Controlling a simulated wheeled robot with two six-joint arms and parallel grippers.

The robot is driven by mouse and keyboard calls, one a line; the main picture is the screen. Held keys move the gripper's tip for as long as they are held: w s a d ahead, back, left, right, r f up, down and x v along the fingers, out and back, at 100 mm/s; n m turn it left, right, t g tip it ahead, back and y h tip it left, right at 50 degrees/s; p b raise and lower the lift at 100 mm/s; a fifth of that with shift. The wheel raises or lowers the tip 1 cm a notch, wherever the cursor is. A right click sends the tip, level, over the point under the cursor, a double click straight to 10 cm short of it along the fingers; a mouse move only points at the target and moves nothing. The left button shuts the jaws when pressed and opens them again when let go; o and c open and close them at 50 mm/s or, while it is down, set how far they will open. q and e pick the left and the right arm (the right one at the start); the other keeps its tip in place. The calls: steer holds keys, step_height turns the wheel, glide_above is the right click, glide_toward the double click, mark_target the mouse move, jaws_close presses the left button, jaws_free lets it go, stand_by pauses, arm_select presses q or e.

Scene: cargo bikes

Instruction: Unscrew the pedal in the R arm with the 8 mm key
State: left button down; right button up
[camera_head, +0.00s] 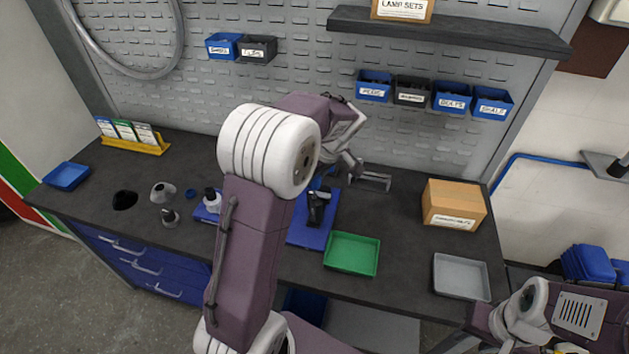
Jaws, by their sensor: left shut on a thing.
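My left gripper (350,170) is over the back middle of the bench, pointing down and partly hidden behind its own purple and white arm. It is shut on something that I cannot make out. A blue tray or mat (304,238) lies just in front of it, with a black part (318,207) standing on it; I cannot tell if this is the pedal or its arm. A grey metal bracket-like piece (374,182) is right beside the gripper. I cannot pick out the 8 mm key. Only part of my right arm shows at bottom right; its fingertips are not visible.
A green tray (352,254), a grey tray (462,277) and a cardboard box (454,204) stand on the dark bench to the right. Small bottles and cups (163,192) stand at left. Labelled bins (452,97) and a shelf (450,30) hang on the back panel.

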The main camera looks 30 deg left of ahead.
stand_by(0.8)
arm_select(q)
steer(key=shift+n+g, duration=0.3)
steer(key=shift+n, duration=0.5)
steer(key=n+g+p, duration=0.1)
steer(key=n, duration=0.2)
steer(key=shift+r, duration=0.1)
steer(key=shift+n+g+p, duration=0.35)
steer(key=shift+n+g, duration=0.05)
steer(key=shift+n, duration=0.4)
steer(key=shift+f, duration=0.2)
